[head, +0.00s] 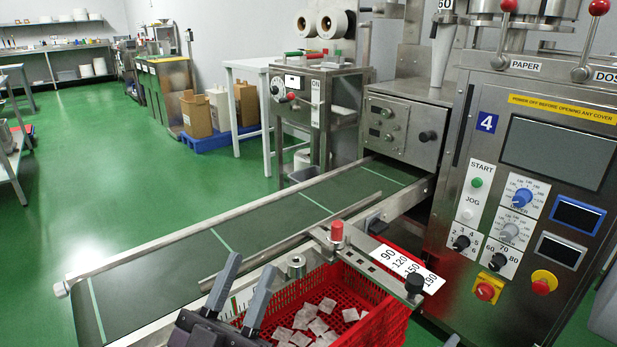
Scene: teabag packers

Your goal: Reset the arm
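My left gripper (252,264) is at the bottom of the head view, left of centre. Its two grey fingers point up and stand apart, with nothing seen between them. It is in front of the left end of a red crate (385,325) and the near edge of the conveyor belt (150,277). Whether it touches either cannot be told. A small dark tip (452,341) at the bottom edge, right of the crate, may be part of my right gripper; its fingers are not visible enough to judge.
Several teabags (316,326) lie in the crate. The machine's control panel (530,200) stands close on the right. Green floor (130,150) is open at the left.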

